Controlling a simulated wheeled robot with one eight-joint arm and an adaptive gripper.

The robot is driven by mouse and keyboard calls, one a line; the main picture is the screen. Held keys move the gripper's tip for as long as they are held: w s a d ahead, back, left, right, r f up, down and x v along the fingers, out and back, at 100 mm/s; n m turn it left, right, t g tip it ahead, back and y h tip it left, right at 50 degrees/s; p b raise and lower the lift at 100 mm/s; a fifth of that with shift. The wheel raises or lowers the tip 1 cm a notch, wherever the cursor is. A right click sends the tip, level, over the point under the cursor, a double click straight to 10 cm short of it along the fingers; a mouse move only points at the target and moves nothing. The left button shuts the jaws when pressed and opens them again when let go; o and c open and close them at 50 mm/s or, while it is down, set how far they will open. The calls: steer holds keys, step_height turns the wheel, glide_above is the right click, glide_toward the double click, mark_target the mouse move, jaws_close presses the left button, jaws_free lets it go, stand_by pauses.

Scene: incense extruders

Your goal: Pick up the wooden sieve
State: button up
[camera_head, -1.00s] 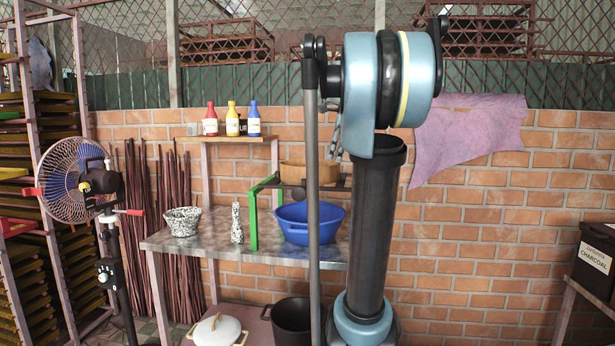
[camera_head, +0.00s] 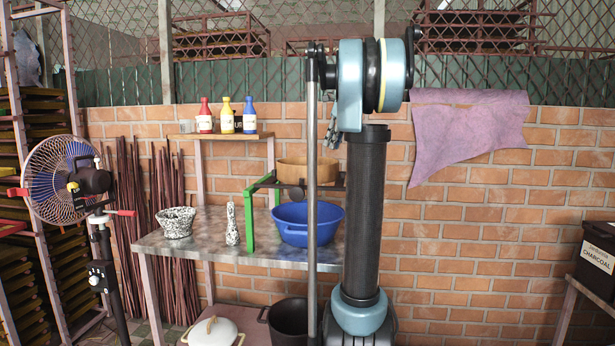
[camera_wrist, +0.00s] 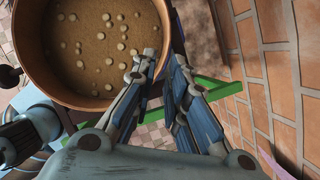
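The wooden sieve (camera_head: 294,172) is a round, light-brown wooden ring on the dark crossbar rack above the blue basin in the head view. In the wrist view the sieve (camera_wrist: 30,62) fills the upper left, with its brown bottom dotted with pale round spots. My gripper (camera_wrist: 165,57) is at the sieve's right rim in the wrist view. Its fingers are a little apart, one over the inside and one outside the wall. Whether they touch the wall is unclear. In the head view my gripper (camera_head: 331,143) is small and appears just above the sieve's right side.
The blue basin (camera_head: 295,235) stands on the metal table (camera_head: 190,243), beside a green upright (camera_head: 249,222). A speckled mortar (camera_head: 176,222) and bottle (camera_head: 232,224) stand to the left. Several bottles line the shelf (camera_head: 225,136). The brick wall (camera_wrist: 283,75) is close on the right.

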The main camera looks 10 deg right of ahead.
mark_target(325, 163)
steer(key=x, duration=0.9)
steer(key=shift+w+f, duration=0.25)
steer(key=shift+f, duration=0.15)
steer(key=shift+c, duration=0.6)
jaws_close()
